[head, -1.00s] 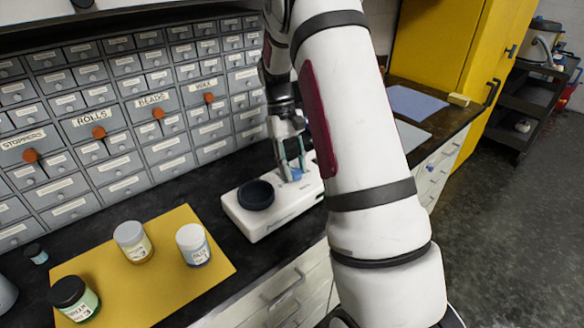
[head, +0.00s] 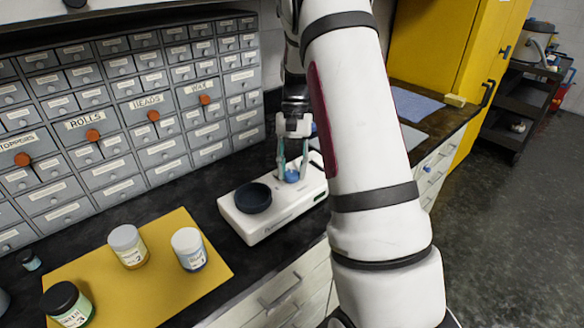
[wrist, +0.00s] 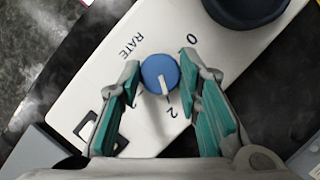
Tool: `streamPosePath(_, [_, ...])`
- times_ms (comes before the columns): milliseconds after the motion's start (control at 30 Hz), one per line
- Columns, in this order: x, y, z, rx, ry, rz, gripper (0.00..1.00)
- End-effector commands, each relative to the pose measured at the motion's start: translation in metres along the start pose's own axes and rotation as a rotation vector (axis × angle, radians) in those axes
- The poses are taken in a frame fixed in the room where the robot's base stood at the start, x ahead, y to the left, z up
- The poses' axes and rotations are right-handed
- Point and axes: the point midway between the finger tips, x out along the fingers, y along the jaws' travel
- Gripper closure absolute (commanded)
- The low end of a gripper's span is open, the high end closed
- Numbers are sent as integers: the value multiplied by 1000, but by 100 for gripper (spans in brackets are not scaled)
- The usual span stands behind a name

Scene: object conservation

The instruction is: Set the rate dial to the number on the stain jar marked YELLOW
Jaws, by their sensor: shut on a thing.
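The rate dial is a blue knob (wrist: 160,73) with a white pointer, on a white device (head: 238,222). In the wrist view its pointer is directed at the printed 2. A 0 shows at upper right, and other marks are hidden behind the fingers. My gripper (wrist: 161,72) is shut on the dial, one finger on each side. On a yellow mat stand a white-lidded jar with amber contents (head: 129,247), a white-lidded blue jar (head: 188,250) and a black-lidded green jar (head: 69,305). Their labels are too small to read surely.
A dark round dish (head: 253,197) sits on the device, left of the dial. Grey labelled drawers (head: 150,105) with several orange knobs stand behind. The yellow mat (head: 185,290) has bare room at its front right. A small dark-lidded jar (head: 30,260) stands at left.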

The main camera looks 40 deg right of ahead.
Motion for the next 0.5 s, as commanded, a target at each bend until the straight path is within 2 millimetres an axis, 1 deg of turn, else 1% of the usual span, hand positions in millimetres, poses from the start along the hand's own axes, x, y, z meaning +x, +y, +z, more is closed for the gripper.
streamPosePath(467, [0,0,0,12,0,-5,96])
streamPosePath(500, [0,0,0,11,0,-5,62])
